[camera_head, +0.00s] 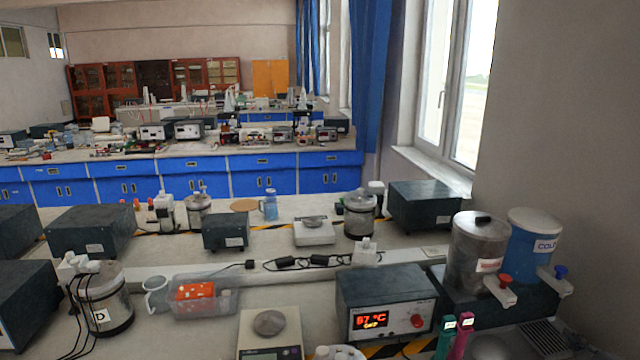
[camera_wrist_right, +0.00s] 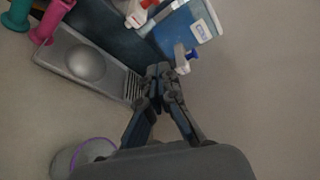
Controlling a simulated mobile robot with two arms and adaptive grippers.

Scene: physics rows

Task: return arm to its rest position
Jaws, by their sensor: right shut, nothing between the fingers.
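My right gripper (camera_wrist_right: 159,70) shows in the right wrist view with its two dark fingers drawn together at the tips. Nothing is held between them. The fingers appear in front of the slotted end of a grey metal tray-like device (camera_wrist_right: 95,65) with a round dome. I cannot tell the gap between them. I cannot make out either gripper in the head view, and my left gripper is in neither view.
A blue cold-water container (camera_head: 533,245) and a metal container (camera_head: 478,250) with taps stand at the right. Green (camera_head: 446,337) and magenta (camera_head: 463,335) handles stand nearby. A purple-rimmed cup (camera_wrist_right: 85,157) is left of my gripper.

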